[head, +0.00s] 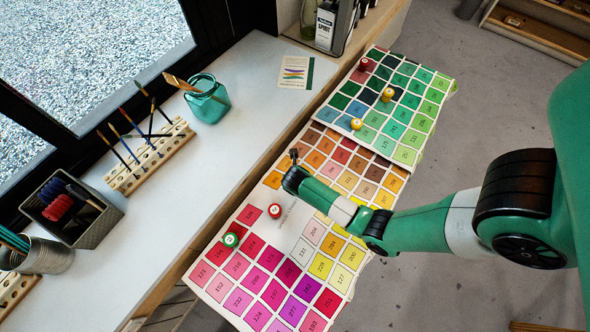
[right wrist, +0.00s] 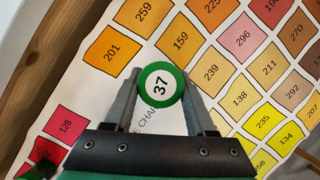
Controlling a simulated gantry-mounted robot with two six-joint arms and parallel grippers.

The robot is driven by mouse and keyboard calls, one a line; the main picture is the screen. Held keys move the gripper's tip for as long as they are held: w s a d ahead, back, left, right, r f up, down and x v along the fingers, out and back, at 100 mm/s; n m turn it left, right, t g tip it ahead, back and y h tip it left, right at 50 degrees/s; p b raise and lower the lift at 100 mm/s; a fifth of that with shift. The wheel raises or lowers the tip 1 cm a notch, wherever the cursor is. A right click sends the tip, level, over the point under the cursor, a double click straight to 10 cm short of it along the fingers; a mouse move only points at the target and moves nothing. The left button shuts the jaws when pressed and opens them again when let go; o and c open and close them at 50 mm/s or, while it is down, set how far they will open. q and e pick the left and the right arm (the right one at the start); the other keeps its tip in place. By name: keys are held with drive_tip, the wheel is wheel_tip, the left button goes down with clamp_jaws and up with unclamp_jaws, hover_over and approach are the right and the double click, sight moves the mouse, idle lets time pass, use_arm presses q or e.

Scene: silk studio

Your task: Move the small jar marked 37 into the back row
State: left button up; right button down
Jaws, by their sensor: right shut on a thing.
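The small jar marked 37 (right wrist: 160,86) has a white lid top with a green rim. In the right wrist view it sits between the fingers of my right gripper (right wrist: 163,92), which is shut on it. In the head view my right gripper (head: 293,157) is over the upper-left edge of the colour chart's orange part, and I cannot make out the jar there. Other small jars stand on the charts: a green one (head: 230,239), a red one (head: 274,210), another red one (head: 365,64) and two yellow ones (head: 388,95) (head: 356,124). My left gripper is not in view.
The numbered colour chart (head: 262,228) lies beside a white windowsill (head: 215,165). On the sill are a wooden brush rack (head: 150,158), a teal glass jar (head: 208,100), a dark basket (head: 95,232) and a card (head: 296,73). A bottle holder (head: 335,27) stands at the top.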

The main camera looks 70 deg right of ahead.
drive_tip(key=shift+w+d+f, duration=0.1)
drive_tip(key=shift+w+f, duration=0.05)
drive_tip(key=shift+f, duration=0.15)
drive_tip(key=shift+f+b, duration=0.65)
drive_tip(key=shift+f, duration=0.8)
drive_tip(key=shift+f, duration=0.1)
drive_tip(key=shift+c, duration=1.1)
unclamp_jaws()
drive_tip(key=shift+r, duration=0.2)
drive_tip(key=p+v, duration=0.3)
drive_tip(key=v, duration=0.8)
drive_tip(key=shift+a+r+p, duration=0.25)
drive_tip(key=shift+r+p, duration=0.05)
drive_tip(key=shift+r, duration=0.05)
